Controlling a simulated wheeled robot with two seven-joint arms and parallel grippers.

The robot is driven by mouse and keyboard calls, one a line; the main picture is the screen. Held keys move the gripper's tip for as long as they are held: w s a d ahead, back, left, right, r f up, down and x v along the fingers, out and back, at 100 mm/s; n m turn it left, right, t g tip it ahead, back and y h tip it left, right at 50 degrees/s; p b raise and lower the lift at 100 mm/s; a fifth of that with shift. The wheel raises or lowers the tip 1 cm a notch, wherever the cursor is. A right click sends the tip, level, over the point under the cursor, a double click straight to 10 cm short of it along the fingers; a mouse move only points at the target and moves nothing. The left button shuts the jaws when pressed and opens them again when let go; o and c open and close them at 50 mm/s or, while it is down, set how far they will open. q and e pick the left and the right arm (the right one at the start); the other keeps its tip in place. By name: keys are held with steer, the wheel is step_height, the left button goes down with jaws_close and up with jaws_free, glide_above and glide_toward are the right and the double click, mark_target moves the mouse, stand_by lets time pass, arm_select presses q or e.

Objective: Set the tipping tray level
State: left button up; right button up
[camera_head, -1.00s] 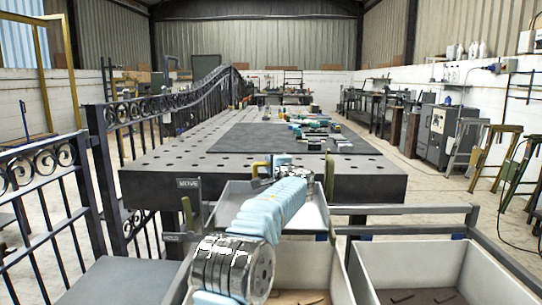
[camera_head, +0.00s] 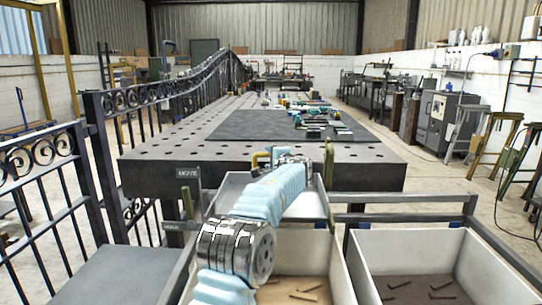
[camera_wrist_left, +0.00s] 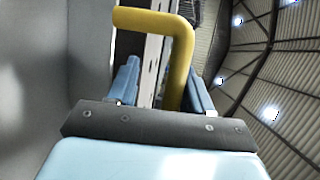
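The tipping tray (camera_head: 319,205) is a pale grey open tray in front of the dark table; my left arm hides much of it. I cannot tell how far it tilts. A yellow bar handle (camera_head: 261,158) shows at its far side, close to my left gripper (camera_head: 290,157). In the left wrist view the handle (camera_wrist_left: 181,65) bends down between two blue fingers (camera_wrist_left: 163,90), closer to the right finger. A gap shows on its left, so the gripper looks open around it. My right gripper is not in view.
Signs reading MOVE (camera_head: 188,172) and, lower, a partly readable one stand left of the tray. Green upright posts (camera_head: 329,165) flank it. Two pale bins (camera_head: 356,262) with brown pieces are below and right. Scrolled iron gate panels (camera_head: 40,160) line the left.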

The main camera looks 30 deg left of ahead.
arm_select(q)
steer(key=shift+d+f, duration=0.1)
steer(key=shift+f, duration=0.45)
steer(key=shift+d+f, duration=0.1)
steer(key=shift+d, duration=0.1)
steer(key=b+v, duration=0.2)
steer(key=v, duration=0.3)
steer(key=shift+d+b, duration=0.15)
steer(key=shift+b, duration=0.25)
steer(key=r+b+v, duration=0.1)
steer(key=v, duration=0.7)
steer(key=shift+a+b, duration=0.2)
steer(key=shift+b, duration=0.1)
steer(key=shift+s+d+r, duration=0.15)
steer(key=shift+s+r, duration=0.05)
